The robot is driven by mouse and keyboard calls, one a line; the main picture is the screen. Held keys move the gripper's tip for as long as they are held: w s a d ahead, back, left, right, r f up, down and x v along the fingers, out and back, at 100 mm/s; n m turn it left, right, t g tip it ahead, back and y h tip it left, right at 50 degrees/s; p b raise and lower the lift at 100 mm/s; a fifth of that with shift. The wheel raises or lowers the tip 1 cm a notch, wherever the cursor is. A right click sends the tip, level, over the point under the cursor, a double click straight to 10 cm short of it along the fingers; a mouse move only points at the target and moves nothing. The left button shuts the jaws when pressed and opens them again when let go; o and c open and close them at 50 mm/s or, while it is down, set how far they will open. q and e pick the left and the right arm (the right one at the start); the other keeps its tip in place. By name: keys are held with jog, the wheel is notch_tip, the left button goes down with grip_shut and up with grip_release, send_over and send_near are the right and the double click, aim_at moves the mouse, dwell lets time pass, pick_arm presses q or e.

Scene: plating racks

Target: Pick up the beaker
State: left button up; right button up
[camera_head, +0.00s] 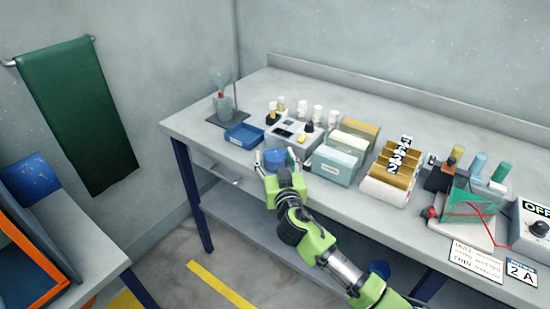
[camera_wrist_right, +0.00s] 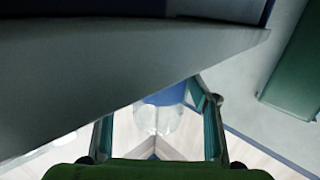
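A small clear vessel with blue in it, which looks like the beaker (camera_head: 275,157), is at the front edge of the bench. It also shows as clear glass with blue behind or in it in the right wrist view (camera_wrist_right: 165,118). My right gripper (camera_head: 275,163) reaches up to it from the front, with one finger on each side. In the wrist view the right gripper's fingers (camera_wrist_right: 160,125) are spread, with gaps beside the glass; contact is not visible. Another glass vessel (camera_head: 225,107) stands on a stand at the bench's left end. My left gripper is not in view.
A blue tray (camera_head: 244,136) is just left of the gripper. A card box (camera_head: 340,163) stands close on the right. The bench's front edge (camera_head: 225,155) is near. A green towel (camera_head: 75,115) hangs at left.

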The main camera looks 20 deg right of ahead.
jog(key=c, duration=0.7)
jog(key=shift+c, duration=0.2)
jog(key=shift+r, duration=0.75)
jog(key=s+d+r, duration=0.2)
jog(key=s+r, duration=0.3)
jog(key=s, duration=0.1)
jog(key=s+d+r, duration=0.3)
jog(key=s+r, duration=0.3)
jog(key=s, duration=0.1)
jog(key=shift+d+r, duration=0.25)
jog(key=shift+r, duration=0.05)
